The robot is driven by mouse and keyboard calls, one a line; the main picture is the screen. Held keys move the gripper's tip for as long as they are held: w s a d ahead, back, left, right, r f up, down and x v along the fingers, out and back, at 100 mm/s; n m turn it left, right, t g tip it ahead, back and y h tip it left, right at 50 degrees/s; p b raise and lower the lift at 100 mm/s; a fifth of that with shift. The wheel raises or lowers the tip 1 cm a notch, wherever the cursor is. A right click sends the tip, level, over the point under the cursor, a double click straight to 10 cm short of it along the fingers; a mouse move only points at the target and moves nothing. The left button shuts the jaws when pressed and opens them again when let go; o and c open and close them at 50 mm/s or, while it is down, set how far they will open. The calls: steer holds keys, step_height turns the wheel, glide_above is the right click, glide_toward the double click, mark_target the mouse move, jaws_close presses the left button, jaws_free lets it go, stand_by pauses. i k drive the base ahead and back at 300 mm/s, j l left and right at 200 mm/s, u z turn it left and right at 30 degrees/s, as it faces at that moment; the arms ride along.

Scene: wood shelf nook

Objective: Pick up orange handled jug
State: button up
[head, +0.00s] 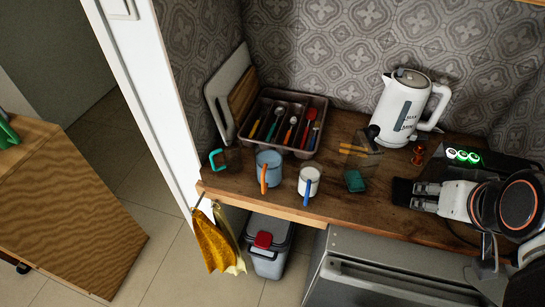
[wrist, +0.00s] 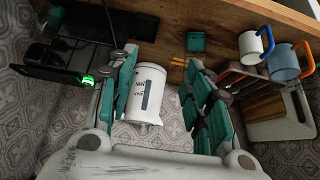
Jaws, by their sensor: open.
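The orange-handled jug is a blue-grey cup (head: 269,160) with an orange handle on its front side. It stands upright near the front edge of the wooden counter, and shows in the wrist view at the right (wrist: 283,63). My gripper (head: 424,197) is low over the right part of the counter, well to the right of the jug and apart from it. In the wrist view its two teal-padded fingers (wrist: 160,62) are spread with nothing held between them.
A white mug (head: 311,177) with a blue handle stands just right of the jug. A cutlery tray (head: 317,102) is behind it, with a teal-handled cup at left. A white kettle (head: 399,110), a teal block (head: 355,181) and orange-yellow sticks (head: 353,150) are between jug and gripper.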

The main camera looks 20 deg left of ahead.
mark_target(268, 154)
steer(key=k+j, duration=0.15)
steer(key=j, duration=0.25)
steer(key=k+j, duration=0.1)
steer(key=j, duration=0.35)
steer(key=k+j, duration=0.15)
steer(key=j, duration=0.25)
steer(key=k+j, duration=0.15)
steer(key=j, duration=0.3)
